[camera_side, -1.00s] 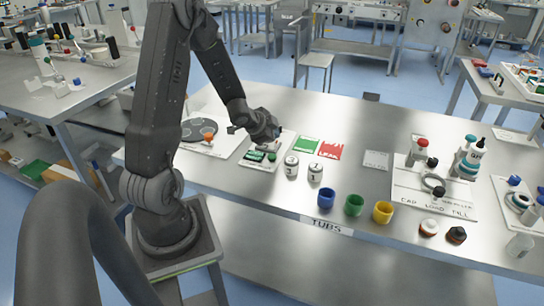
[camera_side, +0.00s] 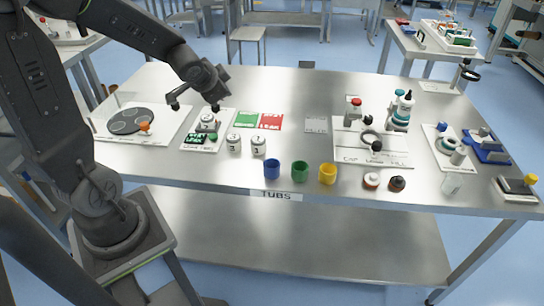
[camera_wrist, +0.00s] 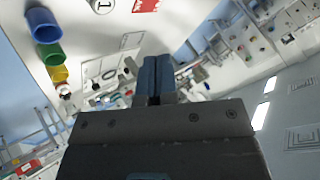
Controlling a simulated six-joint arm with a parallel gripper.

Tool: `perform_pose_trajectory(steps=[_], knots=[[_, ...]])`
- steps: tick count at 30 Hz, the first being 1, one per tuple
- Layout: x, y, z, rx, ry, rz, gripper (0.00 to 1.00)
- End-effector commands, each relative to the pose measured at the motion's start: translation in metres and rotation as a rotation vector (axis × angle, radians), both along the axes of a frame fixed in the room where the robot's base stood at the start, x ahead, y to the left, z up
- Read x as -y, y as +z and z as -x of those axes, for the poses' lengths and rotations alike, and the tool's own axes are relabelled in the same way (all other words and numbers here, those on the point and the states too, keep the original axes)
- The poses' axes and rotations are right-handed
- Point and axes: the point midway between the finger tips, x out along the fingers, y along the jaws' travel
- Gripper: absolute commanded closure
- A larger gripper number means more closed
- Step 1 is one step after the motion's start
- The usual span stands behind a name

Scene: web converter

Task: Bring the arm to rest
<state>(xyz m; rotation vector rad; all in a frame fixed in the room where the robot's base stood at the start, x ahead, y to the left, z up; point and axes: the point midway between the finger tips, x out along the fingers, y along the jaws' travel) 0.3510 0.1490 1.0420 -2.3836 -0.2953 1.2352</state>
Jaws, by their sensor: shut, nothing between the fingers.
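My arm reaches in from the left, bent at the elbow. In the side view the gripper looks raised and apart from the device, though the exact gap is hard to tell.
Blue (camera_side: 272,169), green (camera_side: 300,171) and yellow (camera_side: 327,173) tubs stand along the table's front edge. Two white numbered cylinders (camera_side: 258,145) stand near the device. A disc plate (camera_side: 130,120) lies left. A fixture board (camera_side: 372,157) with bottles stands right. The middle back is clear.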

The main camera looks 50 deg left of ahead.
Motion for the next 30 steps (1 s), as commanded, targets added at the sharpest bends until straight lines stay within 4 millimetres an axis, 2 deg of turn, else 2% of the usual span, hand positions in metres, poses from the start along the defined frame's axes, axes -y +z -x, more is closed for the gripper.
perform_pose_trajectory(steps=[1, 3, 9, 12, 15, 20, 30], knots=[[0.023, 0.018, 0.007, 0.011, 0.016, 0.025, 1.0], [0.052, 0.034, 0.022, 0.009, 0.046, 0.08, 1.0], [0.133, 0.066, 0.078, -0.024, 0.078, 0.278, 1.0], [0.163, 0.074, 0.107, -0.056, 0.069, 0.372, 1.0], [0.184, 0.078, 0.129, -0.089, 0.054, 0.439, 1.0], [0.198, 0.08, 0.147, -0.119, 0.041, 0.488, 1.0], [0.198, 0.08, 0.147, -0.121, 0.042, 0.492, 1.0]])
